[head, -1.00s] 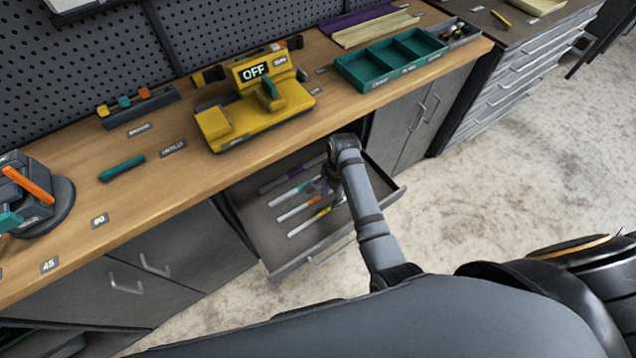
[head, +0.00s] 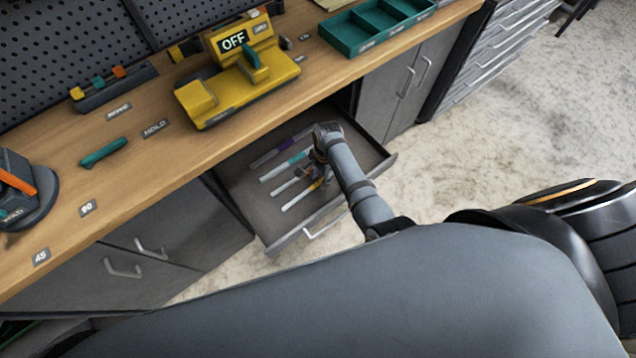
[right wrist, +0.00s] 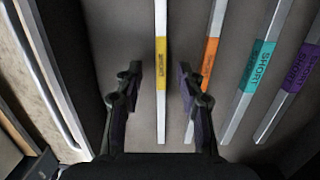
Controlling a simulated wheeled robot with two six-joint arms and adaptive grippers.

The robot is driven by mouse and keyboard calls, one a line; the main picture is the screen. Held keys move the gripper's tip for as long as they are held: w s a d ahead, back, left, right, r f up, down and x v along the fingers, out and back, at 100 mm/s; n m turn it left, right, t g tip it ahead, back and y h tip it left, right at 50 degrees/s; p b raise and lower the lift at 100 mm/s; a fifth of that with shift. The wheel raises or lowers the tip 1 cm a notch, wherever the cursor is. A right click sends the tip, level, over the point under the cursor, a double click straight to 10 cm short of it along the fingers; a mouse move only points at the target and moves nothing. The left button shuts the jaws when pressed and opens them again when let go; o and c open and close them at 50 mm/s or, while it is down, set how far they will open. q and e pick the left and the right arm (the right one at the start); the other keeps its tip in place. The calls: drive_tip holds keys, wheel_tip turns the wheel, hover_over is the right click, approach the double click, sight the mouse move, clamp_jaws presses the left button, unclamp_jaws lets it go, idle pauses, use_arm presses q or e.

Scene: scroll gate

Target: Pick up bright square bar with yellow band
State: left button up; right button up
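The bright square bar with a yellow band (right wrist: 161,110) lies in the open drawer, pointing away from the wrist camera. In the head view the bar (head: 296,201) is the one nearest the drawer front, its far end partly hidden by my gripper. My right gripper (right wrist: 159,72) is open and empty, with one finger on each side of the bar near the yellow band. I cannot tell how far above the bar the fingertips are. In the head view my right gripper (head: 316,172) is over the drawer, partly hidden by its wrist. My left gripper is not in view.
Bars with orange (right wrist: 209,58), teal (right wrist: 257,66) and purple (right wrist: 300,68) bands lie beside it, the orange one close to a finger. The drawer's front wall (head: 318,224) and the worktop edge (head: 222,160) bound the space. A yellow device reading OFF (head: 235,85) stands above.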

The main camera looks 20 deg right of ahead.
drive_tip(key=shift+w+a+f, duration=0.1)
drive_tip(key=shift+f, duration=0.6)
clamp_jaws()
drive_tip(key=shift+r, duration=0.1)
